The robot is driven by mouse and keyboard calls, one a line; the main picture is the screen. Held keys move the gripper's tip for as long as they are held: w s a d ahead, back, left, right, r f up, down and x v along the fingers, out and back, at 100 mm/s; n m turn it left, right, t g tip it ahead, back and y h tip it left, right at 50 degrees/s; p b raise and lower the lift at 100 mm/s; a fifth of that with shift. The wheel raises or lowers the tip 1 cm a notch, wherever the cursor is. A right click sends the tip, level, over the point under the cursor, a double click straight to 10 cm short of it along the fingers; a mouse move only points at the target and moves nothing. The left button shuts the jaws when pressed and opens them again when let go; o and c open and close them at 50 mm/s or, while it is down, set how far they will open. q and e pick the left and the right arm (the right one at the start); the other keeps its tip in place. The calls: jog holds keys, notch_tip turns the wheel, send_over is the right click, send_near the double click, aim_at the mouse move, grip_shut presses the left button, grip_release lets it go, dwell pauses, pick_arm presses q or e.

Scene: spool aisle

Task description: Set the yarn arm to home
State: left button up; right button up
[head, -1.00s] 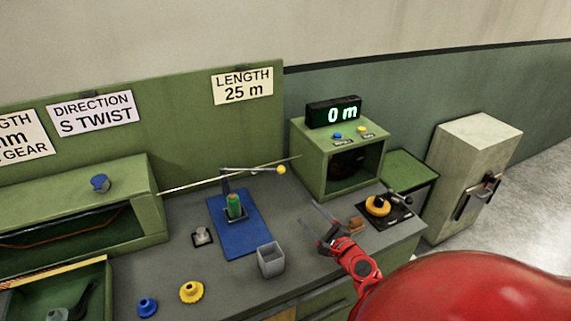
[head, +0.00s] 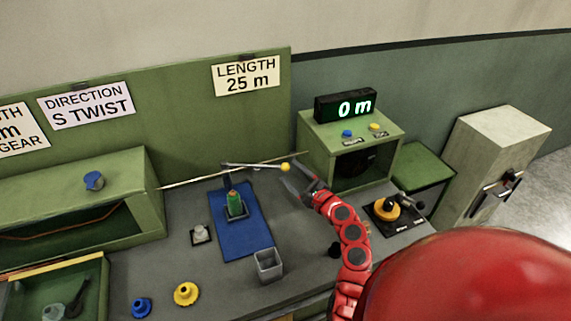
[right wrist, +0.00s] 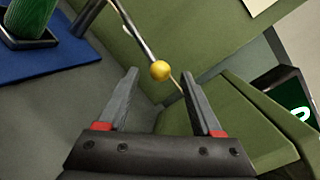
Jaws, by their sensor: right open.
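The yarn arm (head: 255,166) is a thin metal rod with a yellow ball (head: 285,167) at its right end, reaching out over the blue mat (head: 237,244) from a post behind the green spool (head: 234,205). My right gripper (head: 291,181) is open, close beside the yellow ball. In the right wrist view the ball (right wrist: 160,70) lies between the lines of the two open fingers (right wrist: 160,85), just beyond their tips, and nothing is held. The rod (right wrist: 132,32) runs up and left from it. My left gripper is not in view.
A green box (head: 350,150) with a display reading 0 m (head: 345,105) stands right of the gripper. A grey cup (head: 268,264) stands in front of the mat.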

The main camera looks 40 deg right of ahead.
aim_at(288, 169)
jog(key=shift+w, duration=2)
jog(key=shift+a, duration=0.1)
grip_shut()
jog(key=shift+r, duration=0.1)
